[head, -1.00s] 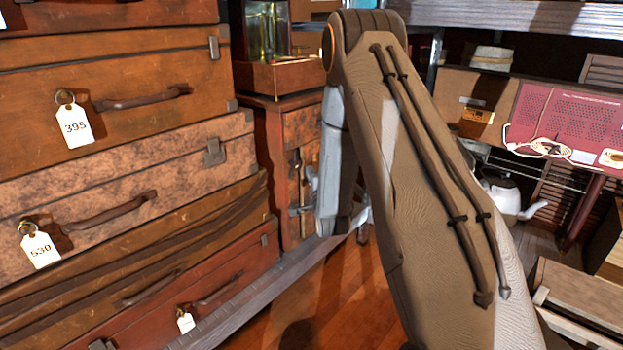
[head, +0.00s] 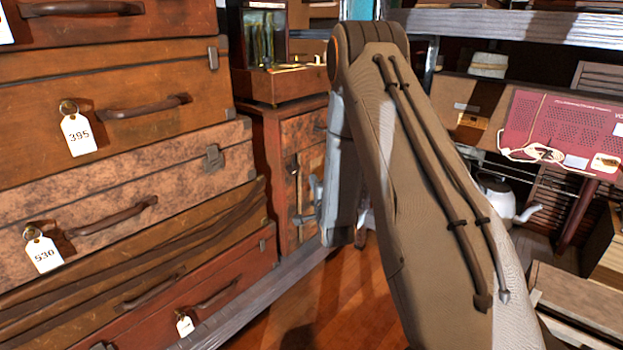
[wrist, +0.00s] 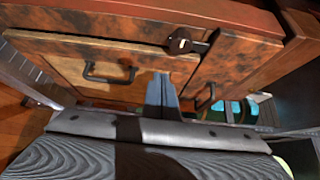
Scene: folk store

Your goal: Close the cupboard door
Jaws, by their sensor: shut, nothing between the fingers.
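The small reddish-brown wooden cupboard (head: 262,128) stands right of the suitcases in the head view, partly hidden by my arm. In the wrist view its mottled door panel (wrist: 140,66) has a dark handle (wrist: 110,72), and a dark latch or knob (wrist: 182,42) sits above. A second dark handle (wrist: 205,98) is to the right. My gripper (wrist: 162,82) is shut and empty, its tips in front of the panel's right part. Whether they touch it is unclear. The panel seems close to the frame; any small gap is hard to judge.
Stacked suitcases (head: 120,175) fill the left, with a low shelf edge (head: 255,300) beneath. A wooden box (head: 282,82) sits on the cupboard. A shelf with a white kettle (head: 497,195) and a red board (head: 560,130) is on the right. Some wooden floor (head: 330,300) is clear.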

